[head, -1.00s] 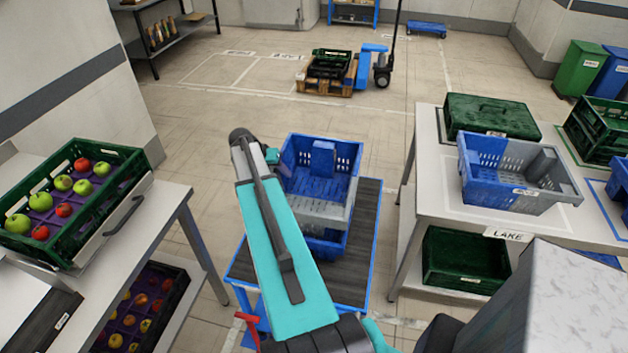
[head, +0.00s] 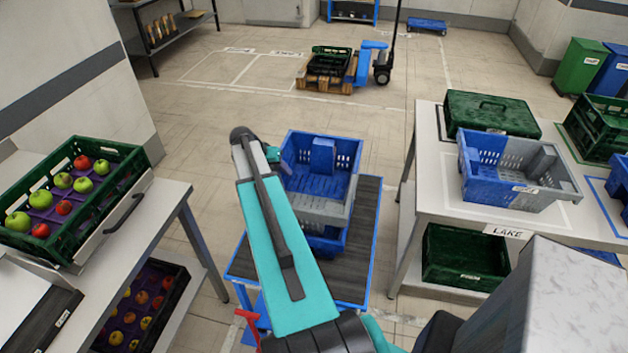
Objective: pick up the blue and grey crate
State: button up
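A blue and grey crate (head: 340,212) is above a second blue crate (head: 328,244) on the dark-topped trolley with blue edges, in the middle of the head view. Its back and left are blue, its front right corner grey. My gripper (head: 273,154) is at the crate's upper left rim. Its fingers are mostly hidden by my arm, but the crate has moved up with it, so it appears shut on the rim. Another blue and grey crate (head: 505,198) stands on the right table behind the LAKE label.
The trolley top (head: 362,260) shows bare around the stack. A green crate of apples (head: 125,185) stands on the left table. A closed green crate (head: 490,118) is at the back of the right table. A pallet (head: 318,85) with dark crates stands on the floor behind.

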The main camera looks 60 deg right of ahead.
jog(key=shift+f, duration=0.2)
dwell(0.5)
grip_shut()
dwell(0.4)
